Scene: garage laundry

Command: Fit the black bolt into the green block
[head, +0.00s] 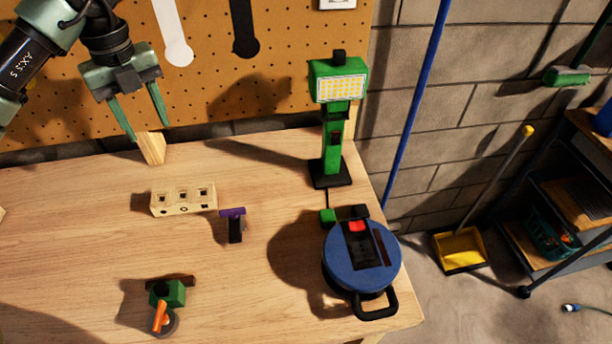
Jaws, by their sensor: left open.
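A green block (174,293) lies at the front left of the wooden table, with a dark opening or part on its left side. An orange piece (160,316) and a grey round part are at its front, and a brown bar shows behind it. A small black piece (236,231) with a purple top (232,212) stands right of the table's middle; it may be the black bolt, but I cannot tell for sure. My left gripper (148,131) is open and empty, pointing down at the table's back left, away from both. My right gripper is out of view.
A pale wooden block with holes (184,200) lies beside the purple-topped piece. A wooden wedge (151,150) stands just below my left fingertips. A green lamp (333,140) and a blue round device (340,275) occupy the right side. The front middle is clear.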

